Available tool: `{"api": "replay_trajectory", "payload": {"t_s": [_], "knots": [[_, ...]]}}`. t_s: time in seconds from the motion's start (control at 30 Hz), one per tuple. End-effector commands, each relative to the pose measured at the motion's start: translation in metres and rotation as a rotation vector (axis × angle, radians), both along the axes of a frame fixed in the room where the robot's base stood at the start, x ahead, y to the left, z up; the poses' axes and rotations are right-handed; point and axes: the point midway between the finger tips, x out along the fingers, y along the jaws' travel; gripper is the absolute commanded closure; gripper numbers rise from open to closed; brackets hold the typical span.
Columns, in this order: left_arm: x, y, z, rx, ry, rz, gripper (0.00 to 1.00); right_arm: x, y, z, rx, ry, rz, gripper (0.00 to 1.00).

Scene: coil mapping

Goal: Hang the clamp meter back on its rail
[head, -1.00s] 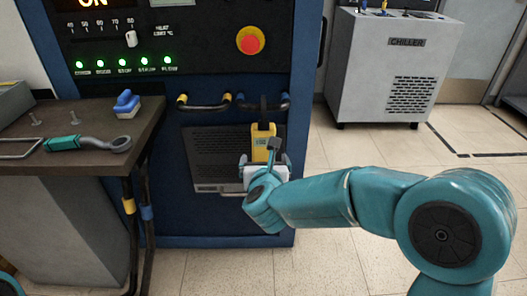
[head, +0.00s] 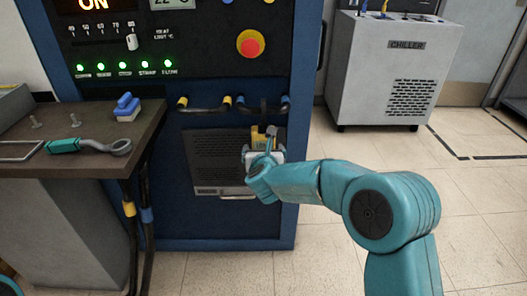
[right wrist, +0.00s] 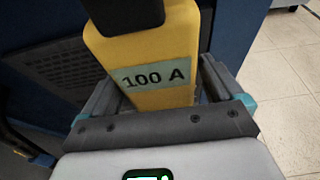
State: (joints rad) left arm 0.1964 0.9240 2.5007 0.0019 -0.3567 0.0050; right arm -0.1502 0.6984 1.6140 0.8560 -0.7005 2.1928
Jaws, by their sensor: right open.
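The yellow clamp meter (head: 258,137) is upright against the blue cabinet front, just below the right-hand dark rail (head: 273,109) with blue end fittings. Its black jaw rises toward that rail; whether it is hooked on is too small to tell. In the right wrist view the meter (right wrist: 150,45) shows a "100 A" label, and its black top runs out of frame. My right gripper (head: 264,152) is open, its fingers on either side of the meter body, and it hides the lower part. My left gripper is not in view.
A second dark rail (head: 205,108) with yellow ends sits to the left. A vented panel (head: 213,155) lies behind the gripper. A dark bench (head: 85,150) at left holds a teal-handled wrench (head: 90,146) and a blue-topped block (head: 126,108). A grey chiller (head: 385,70) stands back right; the floor between is clear.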

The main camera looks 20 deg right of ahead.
Motion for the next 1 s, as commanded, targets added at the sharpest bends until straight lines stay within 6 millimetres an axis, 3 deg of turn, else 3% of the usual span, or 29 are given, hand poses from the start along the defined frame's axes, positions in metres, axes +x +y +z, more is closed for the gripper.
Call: {"api": "replay_trajectory", "payload": {"t_s": [0.1, 0.27, 0.3, 1.0], "knots": [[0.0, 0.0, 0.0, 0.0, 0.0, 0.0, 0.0, 0.0, 0.0, 0.0, 0.0, 0.0, 0.0, 0.1], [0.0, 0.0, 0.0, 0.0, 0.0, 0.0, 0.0, 0.0, 0.0, 0.0, 0.0, 0.0, 0.0, 0.62], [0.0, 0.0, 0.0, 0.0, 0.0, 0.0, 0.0, 0.0, 0.0, 0.0, 0.0, 0.0, 0.0, 0.67], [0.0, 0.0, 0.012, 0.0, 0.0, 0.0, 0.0, 0.0, 0.0, 0.027, 0.001, -0.003, 0.0, 0.67]]}}
